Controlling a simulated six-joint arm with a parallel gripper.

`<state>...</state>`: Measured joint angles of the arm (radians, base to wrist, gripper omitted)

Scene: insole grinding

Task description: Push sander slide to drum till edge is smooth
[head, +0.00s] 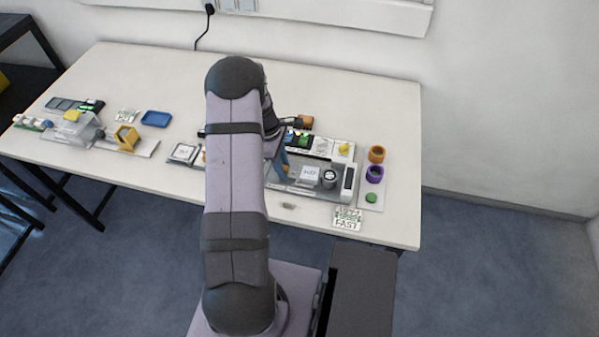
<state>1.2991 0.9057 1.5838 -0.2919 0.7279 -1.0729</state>
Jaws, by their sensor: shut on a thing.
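The sander (317,190) is a light grey unit on the right half of the table. A short dark cylinder with a pale top (329,178), which looks like its drum, stands near its right end. My arm crosses the middle of the view and covers the sander's left part. My gripper (279,172) is mostly hidden beside the arm, low at the sander's left part. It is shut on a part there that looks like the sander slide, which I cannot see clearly. The insole edge and any contact with the drum are hidden.
Right of the sander, an orange ring (377,154), a purple ring (374,174) and a green disc (371,198) sit on a pale board. A "FAST" card (347,219) lies at the front edge. A blue tray (156,119) and a yellow holder (127,137) stand at left.

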